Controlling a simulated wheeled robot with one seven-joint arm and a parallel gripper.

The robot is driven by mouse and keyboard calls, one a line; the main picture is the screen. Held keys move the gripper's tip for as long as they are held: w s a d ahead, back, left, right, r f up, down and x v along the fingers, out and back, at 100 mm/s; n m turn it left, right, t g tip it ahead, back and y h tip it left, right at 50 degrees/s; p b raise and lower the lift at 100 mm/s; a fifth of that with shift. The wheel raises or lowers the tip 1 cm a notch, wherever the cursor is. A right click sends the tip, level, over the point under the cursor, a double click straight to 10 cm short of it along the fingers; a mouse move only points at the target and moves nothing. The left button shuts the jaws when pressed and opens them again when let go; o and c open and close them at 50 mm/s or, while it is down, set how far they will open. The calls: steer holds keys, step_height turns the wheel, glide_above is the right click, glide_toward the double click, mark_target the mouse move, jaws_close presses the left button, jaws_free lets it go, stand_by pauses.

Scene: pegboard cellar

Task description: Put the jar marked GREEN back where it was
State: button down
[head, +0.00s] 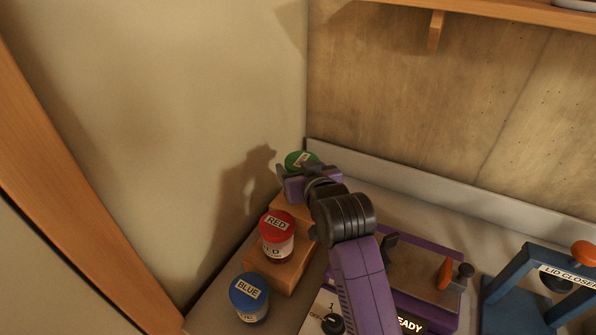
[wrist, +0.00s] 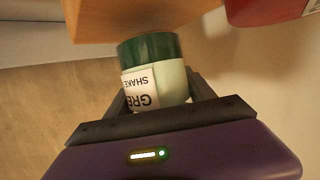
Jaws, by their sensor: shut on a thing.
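The jar marked GREEN shows its green lid (head: 300,160) in the head view, at the back corner. Its pale body (wrist: 174,84) with a white label and a dark green band at its base is in the wrist view, which is upside down. My gripper (head: 302,174) is shut on this jar; its fingers sit on both sides of it in the wrist view. The jar's base is near the edge of a wooden stepped stand (head: 296,207). I cannot tell if it touches it. My gripper hides most of the jar in the head view.
A RED jar (head: 277,240) stands on a lower step, and a BLUE jar (head: 249,297) stands in front. The wall is close on the left. A purple-framed device (head: 420,262) and a blue frame marked LID CLOSER (head: 520,285) are on the right.

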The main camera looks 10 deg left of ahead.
steer(key=shift+f, duration=0.7)
steer(key=shift+f, duration=0.1)
steer(key=shift+c, duration=1.8)
jaws_free()
steer(key=shift+f, duration=0.1)
steer(key=b+v, duration=0.1)
steer(key=v, duration=1)
steer(key=shift+s, duration=0.25)
steer(key=shift+s+d+r, duration=0.15)
steer(key=shift+s+r, duration=0.05)
steer(key=shift+r, duration=0.15)
